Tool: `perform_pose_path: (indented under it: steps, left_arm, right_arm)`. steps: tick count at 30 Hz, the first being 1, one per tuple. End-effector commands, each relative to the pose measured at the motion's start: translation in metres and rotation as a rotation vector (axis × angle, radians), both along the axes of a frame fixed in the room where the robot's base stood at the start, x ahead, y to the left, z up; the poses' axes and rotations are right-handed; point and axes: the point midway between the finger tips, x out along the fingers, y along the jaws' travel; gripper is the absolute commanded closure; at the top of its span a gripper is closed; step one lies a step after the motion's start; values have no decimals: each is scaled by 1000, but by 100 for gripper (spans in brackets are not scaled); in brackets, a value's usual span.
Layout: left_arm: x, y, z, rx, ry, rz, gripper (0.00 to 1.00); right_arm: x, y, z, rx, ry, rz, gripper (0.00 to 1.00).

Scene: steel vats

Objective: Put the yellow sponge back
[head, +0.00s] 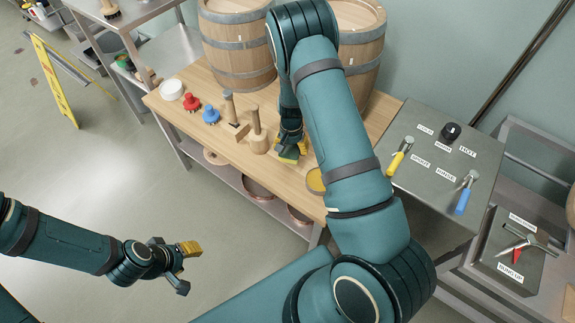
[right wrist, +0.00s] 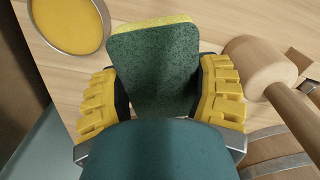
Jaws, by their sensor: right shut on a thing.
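The yellow sponge (right wrist: 152,65) has a dark green scouring face and a yellow edge. In the right wrist view it stands between the yellow finger pads of my right gripper (right wrist: 160,100), which is shut on it. In the head view my right gripper (head: 291,150) is low over the wooden table (head: 235,160), and the sponge shows as a small green and yellow patch (head: 288,160) under it. I cannot tell whether the sponge touches the table. My left gripper (head: 187,266) is open and empty, out over the floor at lower left.
A round yellow-filled tin (head: 316,181) lies right of the sponge. Barrels (head: 237,45) stand behind.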

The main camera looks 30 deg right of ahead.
Motion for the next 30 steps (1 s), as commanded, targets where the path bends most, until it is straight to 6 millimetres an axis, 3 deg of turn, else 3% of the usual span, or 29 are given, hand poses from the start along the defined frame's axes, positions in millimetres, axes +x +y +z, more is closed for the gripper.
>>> perform_pose_path:
  steps: [1, 6, 13, 18, 30]
  left_arm:
    - [1, 0, -5, 0, -1, -1, 53]
    - [2, 0, -11, 1, -5, 1, 53]
    - [3, 0, -14, 1, -7, 2, 53]
    - [4, 1, -21, 2, -9, 3, 53]
    - [5, 1, -23, 3, -11, 3, 53]
  right_arm:
    - [-1, 0, -13, 1, 2, -1, 62]
    - [-1, 0, -39, 0, 1, 1, 62]
    - [-1, 0, -55, 0, 1, 2, 62]
    - [-1, 1, -79, 1, 2, 1, 62]
    - [0, 1, -86, 0, 0, 2, 62]
